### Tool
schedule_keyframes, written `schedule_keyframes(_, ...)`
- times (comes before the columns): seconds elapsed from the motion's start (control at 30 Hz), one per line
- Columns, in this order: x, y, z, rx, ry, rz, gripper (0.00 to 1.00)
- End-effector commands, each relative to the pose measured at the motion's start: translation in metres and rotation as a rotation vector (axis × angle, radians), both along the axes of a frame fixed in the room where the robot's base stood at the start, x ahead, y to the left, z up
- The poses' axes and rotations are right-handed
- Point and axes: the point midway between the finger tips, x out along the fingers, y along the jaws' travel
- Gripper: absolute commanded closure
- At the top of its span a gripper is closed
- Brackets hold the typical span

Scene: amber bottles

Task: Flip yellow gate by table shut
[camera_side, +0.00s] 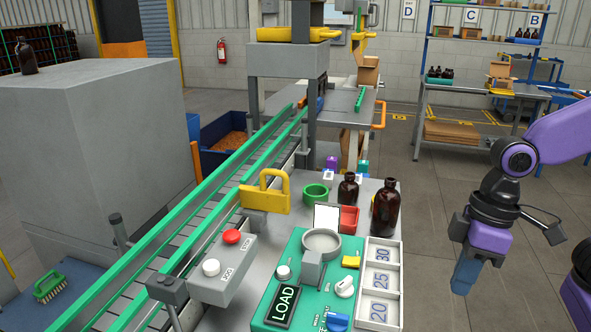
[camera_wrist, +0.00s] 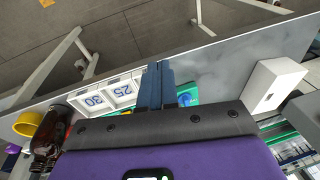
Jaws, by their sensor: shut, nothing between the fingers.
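The yellow gate (camera_side: 265,193) stands on a grey mount beside the conveyor at the table's left edge, in the side view. It is a flat yellow plate with a loop-shaped handle standing up. Whether it crosses the belt is hard to tell. It does not show clearly in the wrist view. My gripper (camera_side: 461,290) hangs to the right of the table, well apart from the gate, with blue fingers pointing down. In the wrist view my gripper's fingers (camera_wrist: 157,82) are together and hold nothing.
A button box (camera_side: 222,270) sits in front of the gate. Right of the table is open floor.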

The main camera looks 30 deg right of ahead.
Motion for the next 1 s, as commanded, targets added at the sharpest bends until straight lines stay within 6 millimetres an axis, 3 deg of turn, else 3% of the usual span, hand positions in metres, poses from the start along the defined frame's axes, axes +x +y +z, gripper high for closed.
schedule_keyframes(0.2,0.062,0.027,0.022,0.125,0.047,-0.293,1.0)
schedule_keyframes(0.47,0.146,0.039,0.049,0.289,0.089,-0.625,1.0)
schedule_keyframes(0.8,0.261,0.016,0.086,0.522,0.121,-1.022,1.0)
schedule_keyframes(1.0,0.305,-0.006,0.102,0.626,0.127,-1.174,1.0)
